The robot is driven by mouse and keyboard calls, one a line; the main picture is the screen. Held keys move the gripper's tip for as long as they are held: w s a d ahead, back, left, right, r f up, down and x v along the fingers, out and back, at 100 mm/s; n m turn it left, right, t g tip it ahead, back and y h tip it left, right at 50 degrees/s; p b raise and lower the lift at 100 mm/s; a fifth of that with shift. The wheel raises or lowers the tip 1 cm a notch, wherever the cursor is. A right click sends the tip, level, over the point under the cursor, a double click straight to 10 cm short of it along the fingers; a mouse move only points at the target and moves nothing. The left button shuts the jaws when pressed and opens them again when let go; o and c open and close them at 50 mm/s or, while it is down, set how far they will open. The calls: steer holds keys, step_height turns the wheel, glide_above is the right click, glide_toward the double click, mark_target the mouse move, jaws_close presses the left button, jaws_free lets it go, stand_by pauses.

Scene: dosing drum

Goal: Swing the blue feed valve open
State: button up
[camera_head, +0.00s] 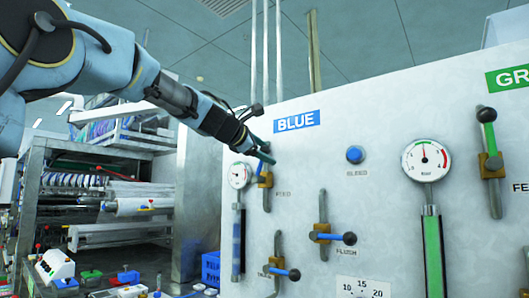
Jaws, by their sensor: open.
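The blue feed valve (265,179) is a brass-coloured body on a vertical pipe, under the BLUE sign (297,121) and left of the FEED label. My gripper (262,151) is open at the valve's upper end, reaching in from the upper left. Its fingers overlap the place just above the valve body. The valve's handle is mostly hidden by the gripper, so I cannot tell its exact angle or whether the fingers touch it.
A blue bleed button (354,154), a small gauge (239,175) and a blue-filled sight tube (238,240) are nearby. The green feed valve (491,162) has an upright handle.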

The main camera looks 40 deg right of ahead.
steer(key=b+v, duration=0.4)
steer(key=v, duration=0.7)
steer(key=shift+d, duration=0.1)
